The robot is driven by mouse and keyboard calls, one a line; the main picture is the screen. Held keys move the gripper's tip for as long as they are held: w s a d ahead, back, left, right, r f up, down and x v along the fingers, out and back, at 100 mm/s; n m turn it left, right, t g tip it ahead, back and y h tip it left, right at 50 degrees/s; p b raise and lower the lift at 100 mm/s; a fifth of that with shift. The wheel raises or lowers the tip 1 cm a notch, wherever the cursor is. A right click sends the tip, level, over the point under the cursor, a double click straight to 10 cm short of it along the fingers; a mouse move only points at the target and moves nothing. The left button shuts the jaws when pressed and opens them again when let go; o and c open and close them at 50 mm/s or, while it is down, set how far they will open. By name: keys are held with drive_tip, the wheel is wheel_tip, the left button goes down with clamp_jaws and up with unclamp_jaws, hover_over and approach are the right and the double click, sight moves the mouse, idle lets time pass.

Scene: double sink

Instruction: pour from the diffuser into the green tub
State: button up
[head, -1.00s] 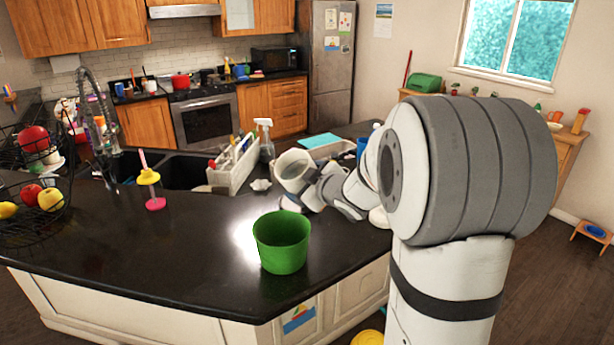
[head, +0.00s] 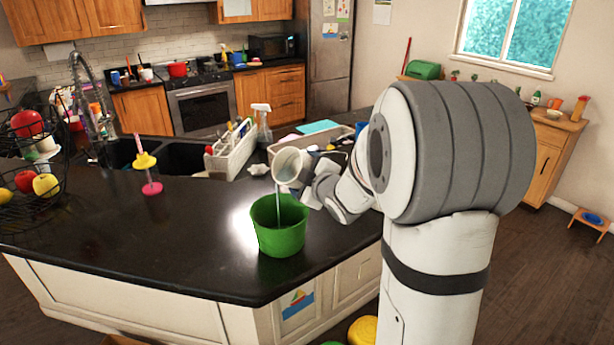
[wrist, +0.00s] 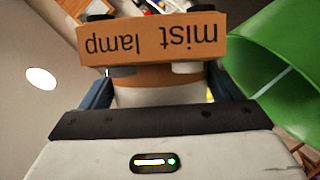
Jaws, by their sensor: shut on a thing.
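The diffuser (head: 288,166) is a pale cup-shaped vessel, tilted with its open mouth over the green tub (head: 279,236). A thin pale stream runs from its mouth down into the tub. The tub stands upright near the front edge of the dark counter; its inside bottom is hidden. My gripper (wrist: 162,85) is shut on the diffuser, its fingers on either side of the body. In the wrist view the diffuser's tan label (wrist: 155,38) reads "mist lamp" upside down. The tub (wrist: 285,75) fills the right of that view, with the stream in front of it.
A white caddy (head: 232,155) with bottles and brushes stands behind the tub, near a spray bottle (head: 262,122). A pink and yellow stand (head: 147,172) is left, by the double sink. A wire fruit basket (head: 38,190) is far left. The counter left of the tub is clear.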

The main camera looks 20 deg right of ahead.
sight(295, 179)
drive_tip(key=shift+s+a+f+n+t+h+b, duration=0.1)
drive_tip(key=shift+f+n+t+h+b, duration=0.15)
drive_tip(key=shift+n+b, duration=0.75)
drive_tip(key=shift+a+f+n+t+h+b, duration=0.15)
drive_tip(key=shift+n+t+b, duration=0.2)
drive_tip(key=shift+b, duration=1.25)
drive_tip(key=shift+a+n+t+b, duration=0.15)
drive_tip(key=shift+n+t+b, duration=0.3)
drive_tip(key=shift+b, duration=2.4)
drive_tip(key=shift+s+a+r+n+t+b, duration=0.2)
drive_tip(key=shift+n+b, duration=0.4)
drive_tip(key=shift+b, duration=1.1)
drive_tip(key=shift+s+a+r+n+t+b, duration=0.2)
drive_tip(key=shift+n+b, duration=0.4)
drive_tip(key=shift+b, duration=1.1)
drive_tip(key=shift+s+a+r+n+t+b, duration=0.1)
drive_tip(key=shift+a+r+n+t+b, duration=0.35)
drive_tip(key=shift+b, duration=1.4)
drive_tip(key=shift+s+a+r+n+b, duration=0.1)
drive_tip(key=shift+r+n+b, duration=0.15)
drive_tip(key=shift+n+b, duration=1.05)
drive_tip(key=shift+s+a+r+n+t+b, duration=0.25)
drive_tip(key=shift+a+r+n+b, duration=0.3)
drive_tip(key=shift+b, duration=2.15)
drive_tip(key=shift+s+f+y+b, duration=0.1)
drive_tip(key=shift+y+b, duration=0.2)
drive_tip(key=shift+b, duration=0.3)
drive_tip(key=shift+s+a+r+n+b, duration=0.15)
drive_tip(key=shift+s+r+n+b, duration=0.1)
drive_tip(key=shift+n+b, duration=0.3)
